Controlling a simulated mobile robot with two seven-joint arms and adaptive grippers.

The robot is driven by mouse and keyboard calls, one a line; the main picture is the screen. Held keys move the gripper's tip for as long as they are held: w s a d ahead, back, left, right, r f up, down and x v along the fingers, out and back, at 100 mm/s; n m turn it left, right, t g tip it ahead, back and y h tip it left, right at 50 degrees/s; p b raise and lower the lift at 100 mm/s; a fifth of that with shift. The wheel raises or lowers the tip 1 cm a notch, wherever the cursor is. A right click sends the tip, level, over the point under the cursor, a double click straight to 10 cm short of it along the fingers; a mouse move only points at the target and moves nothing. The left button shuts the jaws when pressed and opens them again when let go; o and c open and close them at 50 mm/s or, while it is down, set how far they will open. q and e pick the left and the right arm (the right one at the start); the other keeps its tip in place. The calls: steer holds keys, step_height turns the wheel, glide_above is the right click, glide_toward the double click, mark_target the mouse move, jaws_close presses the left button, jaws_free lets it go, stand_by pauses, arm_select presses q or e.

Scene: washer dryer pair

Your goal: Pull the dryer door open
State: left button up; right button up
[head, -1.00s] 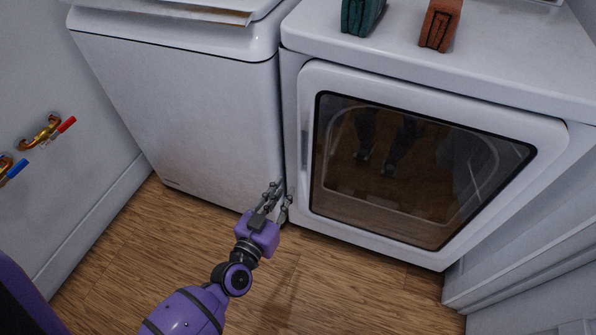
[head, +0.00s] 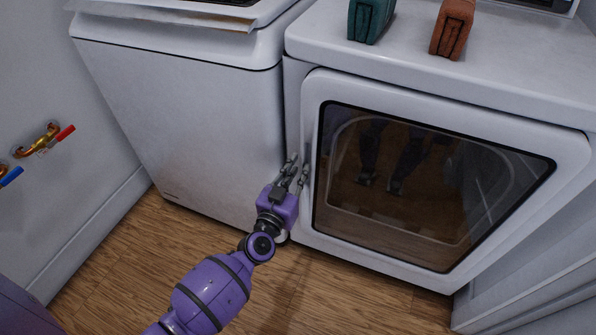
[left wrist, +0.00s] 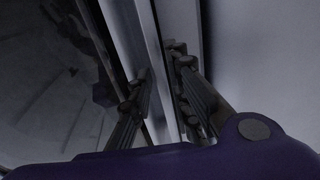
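The dryer door (head: 430,190) is white-framed with a dark glass window and looks closed on the dryer at right. My left gripper (head: 297,170) is at the left edge of the door, about mid-height, near the gap beside the washer. Its fingers are spread. In the left wrist view, the fingers of my left gripper (left wrist: 160,82) lie on either side of a pale upright strip at the door's edge (left wrist: 151,45). I cannot tell whether they touch it. The dark glass shows at left in that view. My right gripper is out of view.
The white washer (head: 190,115) stands close on the left. A green item (head: 369,20) and a reddish-brown item (head: 452,28) sit on the dryer top. Pipe taps (head: 42,138) stick out of the left wall. Wooden floor (head: 330,295) is clear in front.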

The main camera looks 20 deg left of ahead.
arm_select(q)
jaws_close()
steer(key=shift+s, duration=0.15)
